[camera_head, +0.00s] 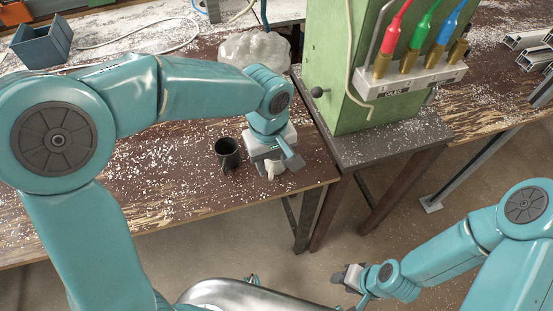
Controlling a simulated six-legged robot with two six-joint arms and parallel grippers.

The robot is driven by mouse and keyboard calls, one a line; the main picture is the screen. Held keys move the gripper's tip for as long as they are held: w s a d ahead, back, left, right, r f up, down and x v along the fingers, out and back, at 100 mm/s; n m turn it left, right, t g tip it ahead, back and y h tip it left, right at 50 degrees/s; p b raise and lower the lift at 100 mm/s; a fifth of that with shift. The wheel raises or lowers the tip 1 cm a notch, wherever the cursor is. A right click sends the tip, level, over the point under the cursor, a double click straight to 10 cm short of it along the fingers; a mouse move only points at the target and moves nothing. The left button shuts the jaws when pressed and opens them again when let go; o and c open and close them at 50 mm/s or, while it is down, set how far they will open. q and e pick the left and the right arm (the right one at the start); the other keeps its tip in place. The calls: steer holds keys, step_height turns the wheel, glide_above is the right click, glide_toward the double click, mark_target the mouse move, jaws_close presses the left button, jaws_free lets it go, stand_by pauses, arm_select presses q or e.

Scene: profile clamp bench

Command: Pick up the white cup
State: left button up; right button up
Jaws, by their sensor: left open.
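The white cup (274,169) is at the bench's front right corner, mostly hidden beneath my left gripper; only a small pale part shows. My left gripper (273,162) points down over it, open, with a finger visible to its right. Whether the fingers touch the cup cannot be seen. My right gripper (348,279) is low at the bottom right, away from the bench, and its jaws are too small to read.
A black cup (228,155) stands just left of my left gripper. The worn brown bench (170,185) is strewn with white chips. A green machine (345,75) with red, green and blue-tipped tools stands at right. A blue-grey bin (42,45) and a translucent lump (255,49) lie behind.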

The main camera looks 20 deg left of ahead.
mark_target(271, 173)
arm_select(q)
steer(key=shift+a+f, duration=0.15)
steer(key=shift+f, duration=0.5)
step_height(271, 173, down, 5)
steer(key=shift+w, duration=0.1)
jaws_close()
